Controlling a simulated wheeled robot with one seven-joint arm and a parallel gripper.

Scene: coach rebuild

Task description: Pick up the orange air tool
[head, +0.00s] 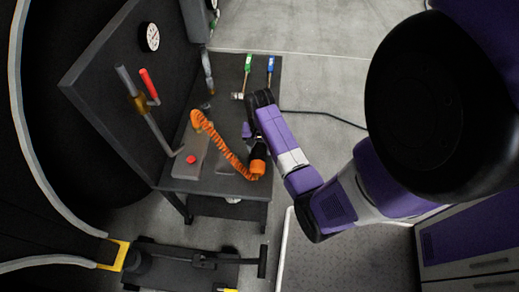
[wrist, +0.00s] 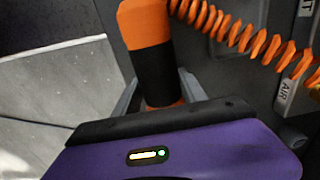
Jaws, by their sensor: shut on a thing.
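The orange air tool (head: 258,167) has an orange and black body and shows at the right end of an orange coiled hose (head: 226,150), over the dark bench. In the wrist view the tool (wrist: 148,52) stands between the two grey fingers of my gripper (wrist: 158,92), which is shut on its black band. Its lower end is partly hidden behind my purple gripper housing. In the head view my gripper (head: 250,132) is mostly hidden by my wrist. I cannot tell whether the tool touches the bench top.
The bench (head: 228,100) bears a grey box with a red button (head: 190,158) and green (head: 248,62) and blue (head: 270,64) handled valves. A dark panel with a gauge (head: 149,37) and red lever (head: 149,85) stands at left. Grey floor (head: 330,75) is open beyond.

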